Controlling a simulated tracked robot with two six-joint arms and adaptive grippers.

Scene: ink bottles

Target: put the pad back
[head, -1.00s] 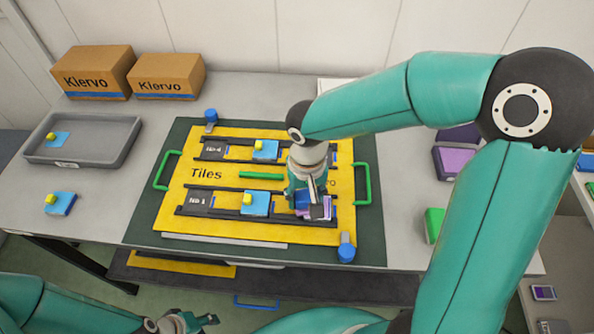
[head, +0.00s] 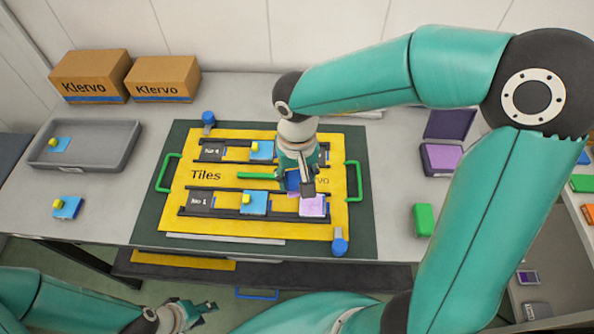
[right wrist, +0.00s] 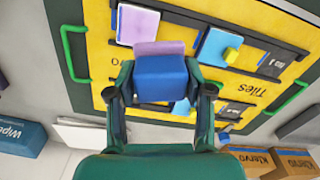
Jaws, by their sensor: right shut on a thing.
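My right gripper (head: 303,182) is above the right part of the yellow board (head: 345,190), clear of its lower row. It is shut on a blue block-shaped pad (right wrist: 161,80) with a purple face (right wrist: 159,48), best seen in the right wrist view. In the head view the pad (head: 292,181) is partly hidden by the gripper. A light purple tile (head: 313,206) lies at the right end of the lower row. An open purple ink case (head: 442,158) stands right of the board. My left gripper (head: 196,314) is low at the front, away from the board; its opening is unclear.
Blue tiles with yellow knobs (head: 254,203) sit in the board's rows. A grey tray (head: 90,160) is at left, with two cardboard boxes (head: 162,78) behind. A green block (head: 424,220) stands right of the board. My right arm spans the right side.

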